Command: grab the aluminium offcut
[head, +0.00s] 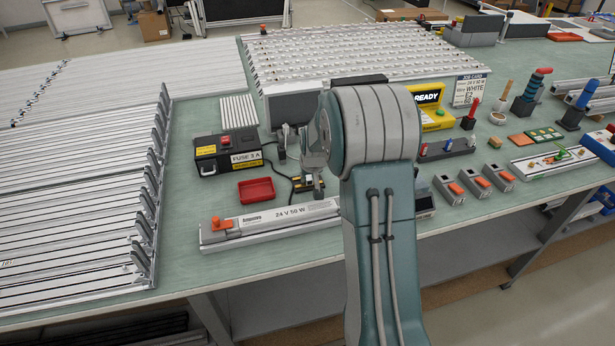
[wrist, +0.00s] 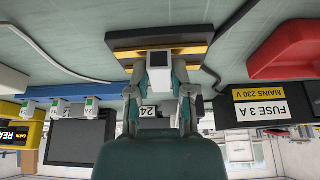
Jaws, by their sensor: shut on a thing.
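My gripper (wrist: 160,88) is low over the bench, with a finger on each side of a short pale-grey block with a dark square end. This block appears to be the aluminium offcut (wrist: 158,61), and the fingers are shut on it. A black-and-yellow striped piece (wrist: 158,38) lies right by the offcut; I cannot tell whether they touch. In the head view, my gripper (head: 308,186) is left of my arm, near the striped piece (head: 301,184). The offcut cannot be made out clearly there.
A red tray (head: 256,190) and a black fuse box (head: 228,152) with a cable stand to the left. A long 24 V 50 W fixture (head: 270,224) lies at the front edge. Yellow and grey devices crowd the right. Aluminium profiles (head: 80,190) fill the far left.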

